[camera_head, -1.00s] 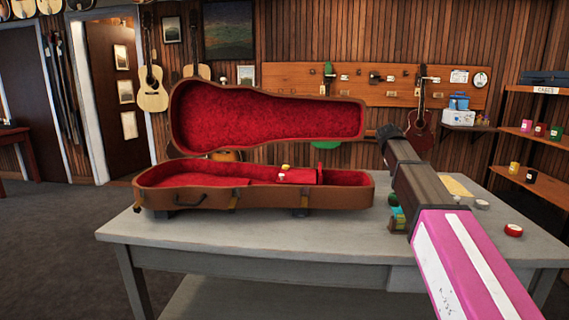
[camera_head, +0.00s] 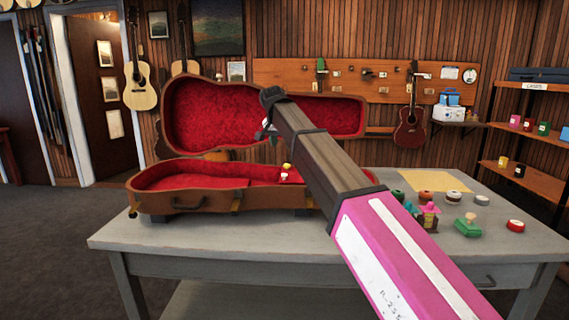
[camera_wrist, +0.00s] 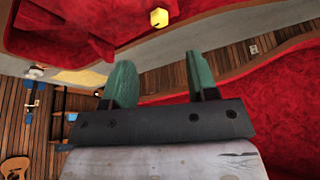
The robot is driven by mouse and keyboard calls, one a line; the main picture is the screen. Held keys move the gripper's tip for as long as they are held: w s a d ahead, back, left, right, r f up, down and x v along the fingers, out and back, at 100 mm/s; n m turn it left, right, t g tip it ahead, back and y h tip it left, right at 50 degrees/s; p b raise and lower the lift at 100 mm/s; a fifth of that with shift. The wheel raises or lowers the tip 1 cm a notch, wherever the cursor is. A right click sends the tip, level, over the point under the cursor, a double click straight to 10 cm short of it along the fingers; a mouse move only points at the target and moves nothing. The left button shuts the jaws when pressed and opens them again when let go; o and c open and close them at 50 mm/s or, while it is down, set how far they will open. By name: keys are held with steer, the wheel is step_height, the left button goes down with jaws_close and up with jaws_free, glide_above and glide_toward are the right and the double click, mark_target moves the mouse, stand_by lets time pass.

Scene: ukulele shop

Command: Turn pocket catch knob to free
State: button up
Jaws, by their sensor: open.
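An open brown ukulele case (camera_head: 205,204) with red plush lining stands on the grey workbench, its lid (camera_head: 245,118) raised at the back. Inside it, a small yellow knob (camera_head: 287,167) sits near the red pocket at the right. The yellow knob also shows in the wrist view (camera_wrist: 159,17) at the top, beyond the fingers. My gripper (camera_head: 268,130) is above the case in front of the lid, apart from the knob. In the wrist view my gripper (camera_wrist: 158,82) has its two green fingers spread with nothing between them. My arm hides the case's right end.
The grey workbench (camera_head: 130,238) holds a yellow sheet (camera_head: 432,180), a green stamp (camera_head: 468,226), a red round tin (camera_head: 515,226) and several small bottles and tins at the right. A shelf (camera_head: 530,131) stands at the far right. The bench's front left is clear.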

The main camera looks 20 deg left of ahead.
mark_target(286, 165)
steer(key=x, duration=1)
steer(key=shift+d, duration=0.1)
steer(key=c, duration=0.9)
